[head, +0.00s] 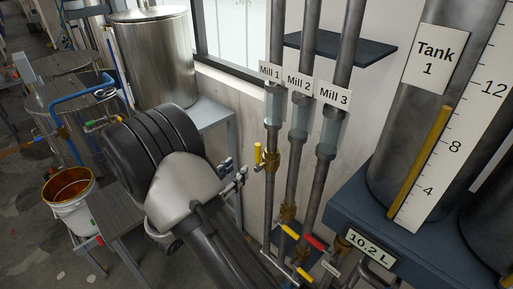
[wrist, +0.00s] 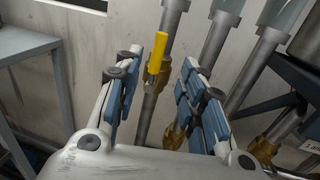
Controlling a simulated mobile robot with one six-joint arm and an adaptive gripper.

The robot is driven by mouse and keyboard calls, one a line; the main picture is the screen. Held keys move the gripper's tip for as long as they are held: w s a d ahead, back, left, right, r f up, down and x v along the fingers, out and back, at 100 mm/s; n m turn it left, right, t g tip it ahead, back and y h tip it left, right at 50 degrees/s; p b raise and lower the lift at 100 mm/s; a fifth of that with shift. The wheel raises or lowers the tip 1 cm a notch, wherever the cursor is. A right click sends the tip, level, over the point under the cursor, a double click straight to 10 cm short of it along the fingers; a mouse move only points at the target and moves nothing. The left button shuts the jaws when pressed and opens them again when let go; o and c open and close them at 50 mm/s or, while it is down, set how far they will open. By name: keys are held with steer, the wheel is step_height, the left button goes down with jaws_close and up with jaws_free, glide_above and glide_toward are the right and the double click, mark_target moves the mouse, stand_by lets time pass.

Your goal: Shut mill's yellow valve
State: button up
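A yellow valve handle (head: 258,153) stands upright beside a brass valve body (head: 270,158) on the pipe labelled Mill 1 (head: 269,72). In the wrist view the yellow handle (wrist: 157,53) shows between my fingers, nearer the left one. My gripper (head: 236,177) is open and empty, just left of the Mill 1 pipe; its two blue-padded fingers stand wide apart in the wrist view (wrist: 174,52). I cannot tell how far the handle lies beyond the fingertips. Lower on the pipes are another yellow handle (head: 290,232) and a red handle (head: 315,242).
Mill 2 (head: 298,82) and Mill 3 (head: 333,95) pipes stand close on the right. Tank 1 (head: 400,130) rests on a dark blue stand (head: 400,235) with a 10.2 L display. A grey table (head: 212,110) and paint bucket (head: 72,215) are on the left.

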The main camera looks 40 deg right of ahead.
mark_target(256, 151)
steer(key=p+x, duration=0.1)
steer(key=x, duration=1.2)
steer(key=shift+c, duration=0.3)
jaws_close()
